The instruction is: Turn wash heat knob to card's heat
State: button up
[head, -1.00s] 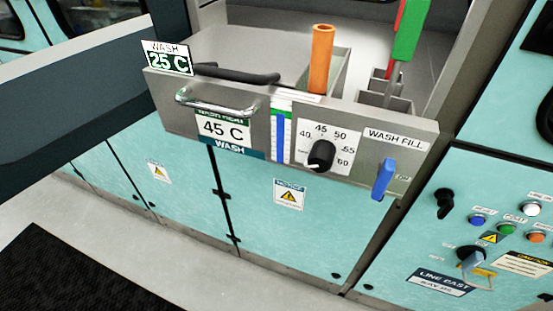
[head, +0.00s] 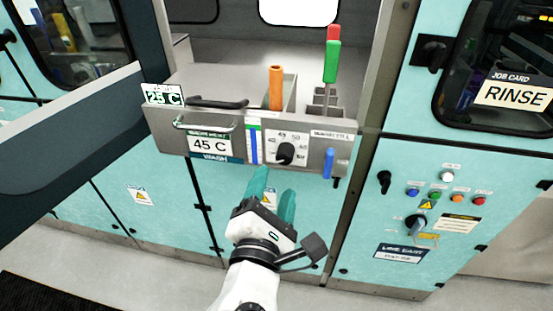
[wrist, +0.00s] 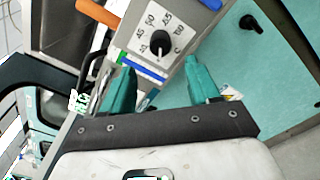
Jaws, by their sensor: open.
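The black heat knob (head: 286,153) sits on a white numbered dial on the front of the grey wash module. In the wrist view the knob (wrist: 160,43) has a pale pointer line directed downward, away from the upper numbers. A white card (head: 209,146) reading "45 C" above "WASH" is left of the dial. A sign (head: 163,94) at the module's upper left reads "25 C". My gripper (head: 273,192) is open and empty, its teal fingers below the knob and apart from it. The wrist view shows the knob beyond and between the open fingers (wrist: 160,75).
A blue lever (head: 328,162) hangs right of the dial, and a blue gauge strip (head: 253,145) is left. A metal handle (head: 205,124) projects from the front. An orange handle (head: 276,88) and a green-red handle (head: 331,60) stand behind. A job card (head: 515,94) reads "RINSE".

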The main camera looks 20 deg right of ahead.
aim_at(282, 162)
jog(key=p+x, duration=0.1)
jog(key=x, duration=0.7)
jog(key=shift+d, duration=0.1)
jog(key=shift+c, duration=0.4)
jog(key=shift+f, duration=0.1)
jog(key=c, duration=0.9)
